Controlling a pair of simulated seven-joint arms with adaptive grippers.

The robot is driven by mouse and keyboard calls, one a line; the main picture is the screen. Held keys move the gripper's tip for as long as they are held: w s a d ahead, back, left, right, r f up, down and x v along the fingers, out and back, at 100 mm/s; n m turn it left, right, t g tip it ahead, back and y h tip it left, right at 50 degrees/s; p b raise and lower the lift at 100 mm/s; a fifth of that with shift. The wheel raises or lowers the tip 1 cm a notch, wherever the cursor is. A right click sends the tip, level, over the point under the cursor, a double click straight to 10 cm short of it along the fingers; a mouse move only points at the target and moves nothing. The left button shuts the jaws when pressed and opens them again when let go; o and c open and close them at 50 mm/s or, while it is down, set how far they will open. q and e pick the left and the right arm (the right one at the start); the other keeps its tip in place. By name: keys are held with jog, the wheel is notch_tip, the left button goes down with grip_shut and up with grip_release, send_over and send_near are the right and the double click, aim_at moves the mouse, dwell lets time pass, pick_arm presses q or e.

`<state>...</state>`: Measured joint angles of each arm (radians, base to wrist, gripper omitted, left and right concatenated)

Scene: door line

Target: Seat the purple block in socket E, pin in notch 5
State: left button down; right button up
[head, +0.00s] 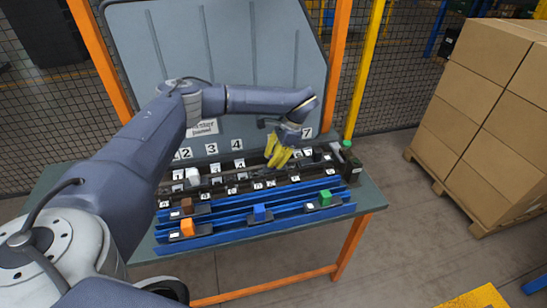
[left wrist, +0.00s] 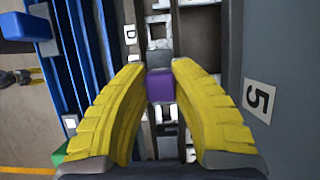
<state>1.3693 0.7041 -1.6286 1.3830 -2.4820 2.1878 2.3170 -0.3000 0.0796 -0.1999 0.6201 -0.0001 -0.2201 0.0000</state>
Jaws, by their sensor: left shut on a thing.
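My left gripper (head: 277,158) has yellow fingers and reaches down over the dark socket row at the back of the table, right of its middle. In the left wrist view the fingers (left wrist: 158,66) are shut on the purple block (left wrist: 160,88), which sits between the tips. The block is hidden by the fingers in the head view. A label D (left wrist: 130,35) shows beside the row in the left wrist view, and a large number 5 plate (left wrist: 258,100) is at its right. I cannot make out socket E or its notches. My right gripper is not in view.
Blue rails (head: 290,214) at the table front carry a brown block (head: 187,206), an orange block (head: 187,228), a blue block (head: 259,213) and a green block (head: 325,198). A grey panel (head: 235,60) rises behind the row. Stacked cartons (head: 490,110) stand to the right.

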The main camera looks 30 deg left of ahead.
pick_arm(q)
jog(key=c, duration=1.1)
grip_release()
jog(key=v, duration=1.2)
